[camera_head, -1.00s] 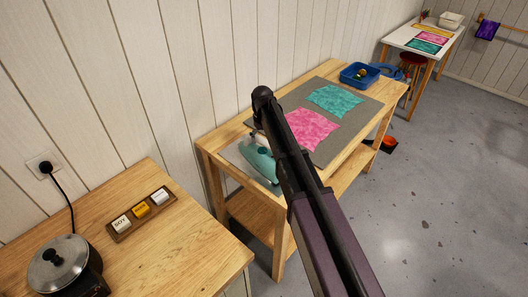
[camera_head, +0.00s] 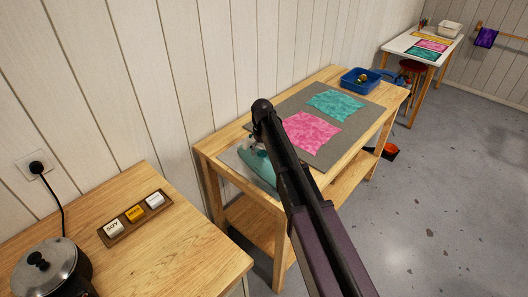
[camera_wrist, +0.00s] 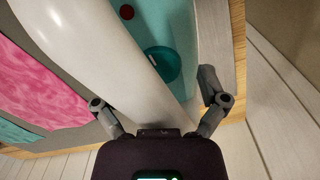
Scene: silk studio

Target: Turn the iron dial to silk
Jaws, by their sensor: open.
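The iron (camera_head: 257,164) is teal with a pale handle and rests at the near end of the wooden workbench, partly hidden behind my arm in the head view. In the wrist view its white handle (camera_wrist: 105,50) runs large across the picture. The round teal dial (camera_wrist: 163,64) with a small white mark sits on the iron's body beside the handle. A small dark red spot (camera_wrist: 127,12) shows further along the body. My gripper (camera_wrist: 160,110) is open, its two grey fingers spread either side of the handle's lower end, with the dial beyond. The dial's setting is not readable.
A grey mat (camera_head: 283,107) on the workbench (camera_head: 230,143) holds a pink cloth (camera_head: 308,130) and a teal cloth (camera_head: 335,104). A blue tray (camera_head: 360,80) stands at the far end. A table with a pot (camera_head: 50,268) and several labelled blocks (camera_head: 135,214) is at left.

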